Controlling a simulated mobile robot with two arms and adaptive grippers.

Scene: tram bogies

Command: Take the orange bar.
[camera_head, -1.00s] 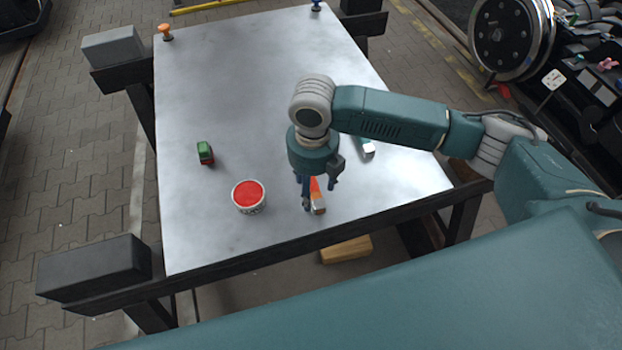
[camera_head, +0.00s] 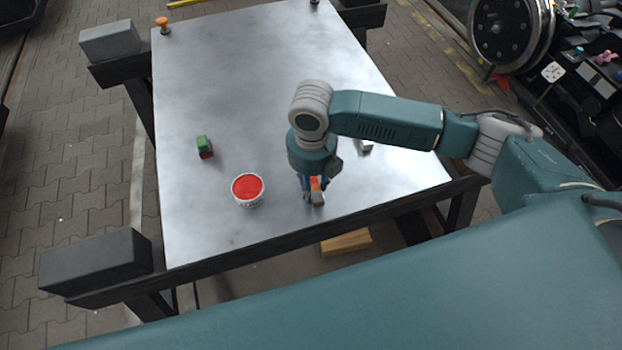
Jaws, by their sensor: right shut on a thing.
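The orange bar (camera_head: 317,196) lies near the front edge of the metal table (camera_head: 240,90), with a greyish end toward me. My right gripper (camera_head: 312,188) points down over it and is shut on it, with a finger on either side. The gripper and wrist hide the far part of the bar. I cannot tell whether the bar touches the table. My left gripper is not in view.
A white tub with red contents (camera_head: 248,189) stands left of the bar. A small green and red block (camera_head: 205,147) is farther left. A silver-ended object (camera_head: 366,147) lies right of my wrist. An orange knob (camera_head: 162,24) stands at the far left corner.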

